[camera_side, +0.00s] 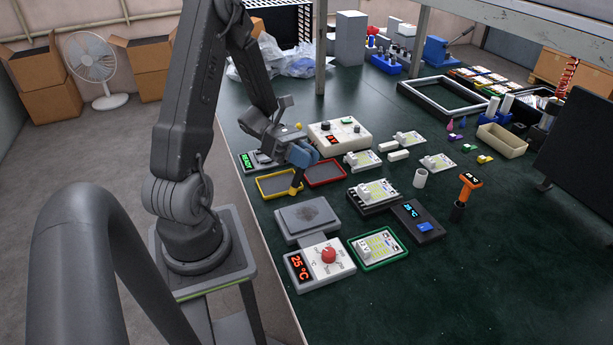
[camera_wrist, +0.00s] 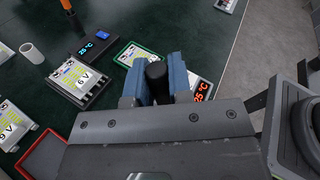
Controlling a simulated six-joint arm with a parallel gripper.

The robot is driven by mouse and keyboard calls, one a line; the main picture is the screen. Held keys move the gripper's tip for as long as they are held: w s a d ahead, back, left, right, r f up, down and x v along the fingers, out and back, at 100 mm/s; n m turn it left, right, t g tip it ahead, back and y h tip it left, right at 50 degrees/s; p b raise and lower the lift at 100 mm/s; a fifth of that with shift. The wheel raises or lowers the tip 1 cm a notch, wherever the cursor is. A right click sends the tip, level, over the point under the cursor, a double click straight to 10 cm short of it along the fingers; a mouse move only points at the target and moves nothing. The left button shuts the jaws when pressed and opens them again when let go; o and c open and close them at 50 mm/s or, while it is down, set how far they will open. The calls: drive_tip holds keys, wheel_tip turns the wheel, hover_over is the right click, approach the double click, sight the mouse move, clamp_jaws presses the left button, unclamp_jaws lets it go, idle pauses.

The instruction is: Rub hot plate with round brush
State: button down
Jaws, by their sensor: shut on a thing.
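The hot plate (camera_side: 300,222) is a grey square plate with a dark smudge on top. Its white control box (camera_side: 322,262) has a red knob and an orange 25 °C readout. In the wrist view only part of the control box (camera_wrist: 201,90) shows; my gripper hides the plate. My gripper (camera_side: 299,156) has blue fingers shut on the round brush (camera_side: 296,187), which points down, dark with a yellowish part. The brush is behind the plate in the side view, by the yellow-rimmed tray, apart from the plate. The wrist view shows its black end (camera_wrist: 156,73) between the fingers (camera_wrist: 158,80).
A yellow-rimmed tray (camera_side: 264,195) and red-rimmed tray (camera_side: 345,178) lie behind the plate. A green-rimmed board (camera_side: 378,247) and black box with blue readout (camera_side: 418,222) stand to its right. A white cylinder (camera_side: 420,178) stands farther right. The front right of the table is clear.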

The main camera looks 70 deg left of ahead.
drive_tip(key=shift+s+f, duration=0.1)
drive_tip(key=shift+f, duration=0.55)
drive_tip(key=shift+r, duration=0.4)
drive_tip(key=f, duration=0.2)
drive_tip(key=w+f, duration=0.1)
drive_tip(key=f, duration=0.5)
drive_tip(key=shift+w, duration=3.25)
drive_tip(key=shift+s, duration=3.75)
drive_tip(key=shift+r, duration=4.05)
